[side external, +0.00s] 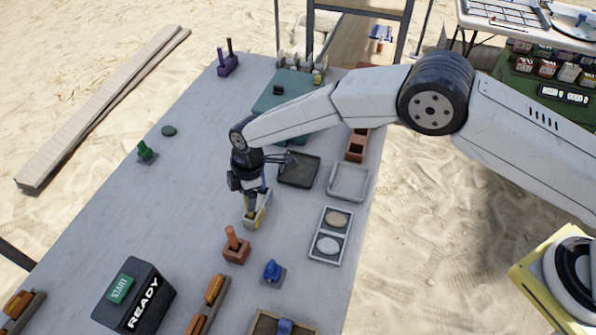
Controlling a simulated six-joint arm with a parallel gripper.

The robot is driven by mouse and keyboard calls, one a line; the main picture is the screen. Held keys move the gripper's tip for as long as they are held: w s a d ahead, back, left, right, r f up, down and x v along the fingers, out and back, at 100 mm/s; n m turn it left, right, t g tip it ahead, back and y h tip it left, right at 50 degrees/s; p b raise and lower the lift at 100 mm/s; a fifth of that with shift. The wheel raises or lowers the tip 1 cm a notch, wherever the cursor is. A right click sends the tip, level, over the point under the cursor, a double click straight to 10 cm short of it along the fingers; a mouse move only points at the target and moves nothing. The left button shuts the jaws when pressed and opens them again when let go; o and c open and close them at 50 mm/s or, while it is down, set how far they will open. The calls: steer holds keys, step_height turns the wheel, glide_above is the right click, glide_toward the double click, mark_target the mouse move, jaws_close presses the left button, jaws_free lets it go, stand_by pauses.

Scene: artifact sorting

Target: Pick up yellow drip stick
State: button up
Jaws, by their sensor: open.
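The yellow drip stick (262,216) is partly visible on the grey table, right under my gripper. A pale grey block-like part shows beside the yellow part. My gripper (251,207) points down over it, with its fingers at or around its top. The fingers hide part of it, and I cannot tell whether they touch it. My gripper is open.
An orange-brown stick in a base (236,246) stands just in front of my gripper, and a blue one (273,272) stands to its right. A two-dish tray (330,235) and a dark tray (298,170) lie to the right. The table's left middle is mostly clear.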

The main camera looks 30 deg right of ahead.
steer(key=shift+a+f, duration=0.15)
steer(key=shift+f, duration=1.15)
jaws_close()
